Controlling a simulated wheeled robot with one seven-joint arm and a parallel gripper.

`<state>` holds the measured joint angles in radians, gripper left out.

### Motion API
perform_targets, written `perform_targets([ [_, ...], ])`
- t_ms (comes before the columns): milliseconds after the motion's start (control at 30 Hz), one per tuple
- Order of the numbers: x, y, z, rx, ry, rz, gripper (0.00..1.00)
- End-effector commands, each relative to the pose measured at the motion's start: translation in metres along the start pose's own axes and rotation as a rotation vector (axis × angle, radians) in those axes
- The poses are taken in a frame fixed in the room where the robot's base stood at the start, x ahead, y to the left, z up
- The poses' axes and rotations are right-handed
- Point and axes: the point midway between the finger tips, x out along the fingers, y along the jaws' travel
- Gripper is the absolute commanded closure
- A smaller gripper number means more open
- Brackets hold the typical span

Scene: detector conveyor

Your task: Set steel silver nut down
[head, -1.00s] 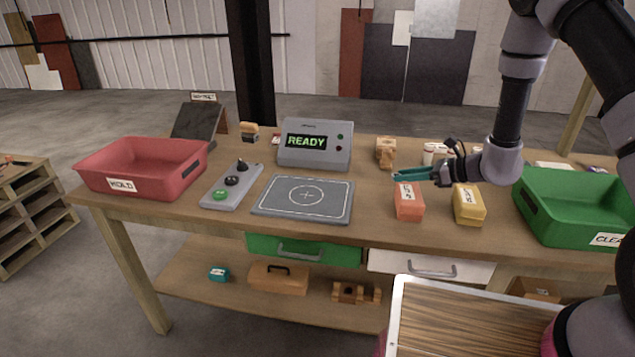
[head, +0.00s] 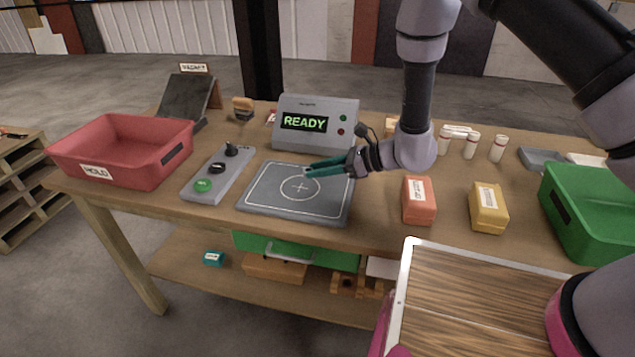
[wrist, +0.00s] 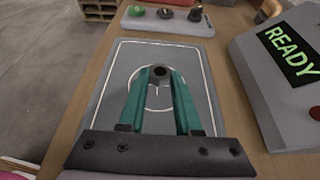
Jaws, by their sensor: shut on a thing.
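My gripper (head: 308,170) reaches in from the right over the grey detector plate (head: 270,208). In the wrist view, the teal fingers of my gripper (wrist: 159,76) are shut on the steel silver nut (wrist: 159,71), a small dark ring at their tips. The nut appears over the white circle and cross marked on the plate (wrist: 205,100). I cannot tell whether it touches the plate. In the head view the nut is too small to make out at the fingertips.
The detector box (head: 317,124) reads READY behind the plate. A button panel (head: 218,174) and a red HOLD bin (head: 120,150) are left. Orange (head: 419,201) and yellow (head: 488,208) boxes and a green bin (head: 590,205) are right.

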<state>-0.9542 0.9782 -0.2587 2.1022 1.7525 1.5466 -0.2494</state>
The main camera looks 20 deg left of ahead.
Motion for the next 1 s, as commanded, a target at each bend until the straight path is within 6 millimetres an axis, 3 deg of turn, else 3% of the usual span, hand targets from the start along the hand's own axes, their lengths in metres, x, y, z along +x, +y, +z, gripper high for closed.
perform_targets([
  [300, 0.015, -0.001, -0.038, 0.0, 0.001, -0.001, 1.0],
  [700, 0.017, -0.001, -0.043, 0.0, -0.001, -0.002, 1.0],
  [733, 0.018, -0.001, -0.043, 0.0, -0.001, -0.002, 0.64],
  [800, 0.017, -0.001, -0.043, -0.001, 0.0, -0.001, 0.38],
  [1000, 0.017, -0.001, -0.043, -0.001, 0.0, -0.001, 0.38],
])
